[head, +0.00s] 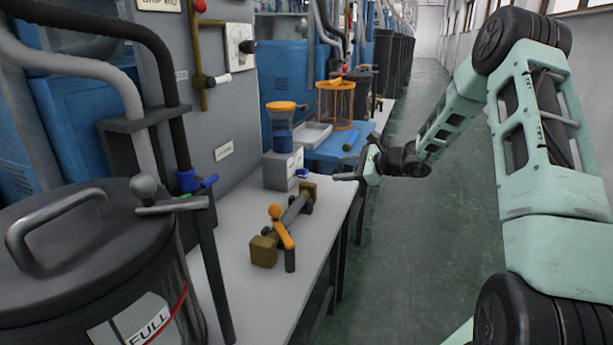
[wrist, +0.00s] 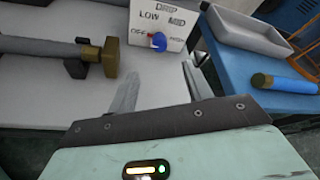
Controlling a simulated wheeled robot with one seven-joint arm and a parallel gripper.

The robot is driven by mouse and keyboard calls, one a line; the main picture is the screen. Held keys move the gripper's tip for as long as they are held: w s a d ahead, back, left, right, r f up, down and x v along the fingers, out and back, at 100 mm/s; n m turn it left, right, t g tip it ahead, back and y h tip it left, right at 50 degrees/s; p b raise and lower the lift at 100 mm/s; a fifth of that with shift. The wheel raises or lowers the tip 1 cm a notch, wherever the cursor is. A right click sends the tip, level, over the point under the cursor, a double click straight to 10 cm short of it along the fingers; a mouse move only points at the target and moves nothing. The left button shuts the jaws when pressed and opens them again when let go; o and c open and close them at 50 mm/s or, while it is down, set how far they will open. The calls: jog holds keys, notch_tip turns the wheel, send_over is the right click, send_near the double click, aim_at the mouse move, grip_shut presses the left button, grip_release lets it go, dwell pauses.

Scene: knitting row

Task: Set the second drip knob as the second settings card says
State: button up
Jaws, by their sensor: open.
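A drip box (head: 283,170) with a white face stands at the far end of the grey table. In the wrist view its panel (wrist: 143,22) reads DRIP, with LOW and MID above and OFF and a fourth, unclear label below. A blue knob (wrist: 158,40) sits on this face, with a small red patch; its exact setting is unclear. The knob also shows in the head view (head: 302,173). My gripper (wrist: 160,85) is open and empty, in front of the knob and apart from it. In the head view my gripper (head: 347,174) is right of the box.
A card reading DRIP MID (head: 160,4) is cut off at the top; I cannot tell whose it is. A bar with brass ends (head: 264,250) lies on the table (head: 230,240). A blue table (head: 335,150) behind holds a tray (head: 303,136). The aisle on the right is clear.

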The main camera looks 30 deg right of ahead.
aim_at(307, 172)
jog(key=b+x, duration=0.1)
jog(key=x, duration=1.1)
jog(key=shift+w+a+f, duration=0.1)
jog(key=shift+w+a, duration=0.1)
jog(key=shift+w, duration=0.05)
jog(key=c, duration=1)
